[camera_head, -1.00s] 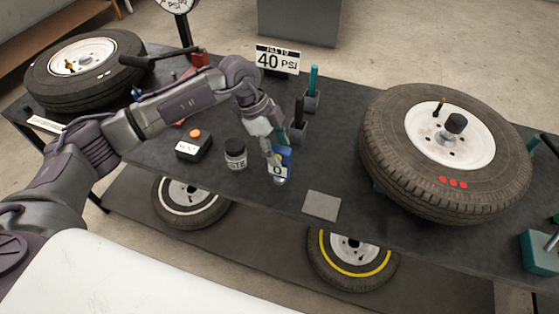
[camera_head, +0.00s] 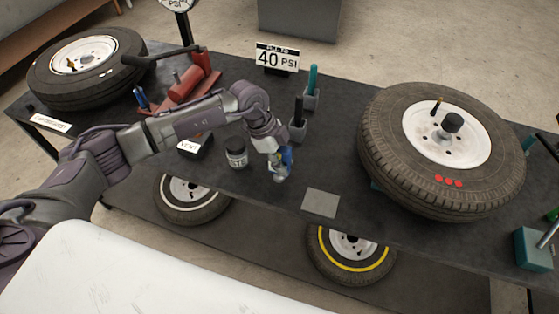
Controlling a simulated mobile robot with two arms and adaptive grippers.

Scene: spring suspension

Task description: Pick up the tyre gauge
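The tyre gauge (camera_head: 287,157) is a small blue device near the front edge of the dark bench, in the middle of the head view. My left gripper (camera_head: 279,168) is right at it and covers much of it, so only part of its blue body shows. The fingers are too small and overlapped with the gauge to tell whether they are closed on it. My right gripper is not in view.
Teal-handled (camera_head: 312,85) and black-handled tools stand behind. A large tyre (camera_head: 385,165) fills the right; a red pump (camera_head: 190,85) is behind my arm.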

